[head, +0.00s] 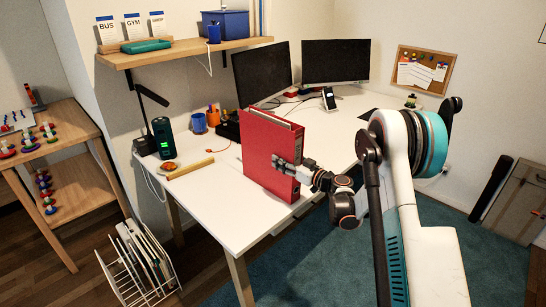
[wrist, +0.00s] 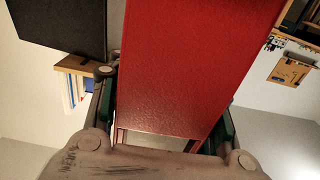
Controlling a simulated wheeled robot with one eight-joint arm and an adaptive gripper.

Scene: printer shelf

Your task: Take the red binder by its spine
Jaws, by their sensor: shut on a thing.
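The red binder (head: 268,154) stands upright near the front edge of the white desk (head: 209,206) in the head view. My gripper (head: 284,165) is at the binder's right-hand edge, with its fingers at about mid-height. In the wrist view the red binder (wrist: 185,65) fills the middle, between the two fingers of my gripper (wrist: 170,125). The gripper is shut on the binder. I cannot tell whether the binder's bottom touches the desk.
A black desk lamp (head: 150,100), a dark green cylinder (head: 163,138), a blue mug (head: 199,123) and an orange pen cup (head: 213,117) stand left of the binder. Two monitors (head: 335,60) stand behind. A white rack (head: 137,265) stands on the floor at left.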

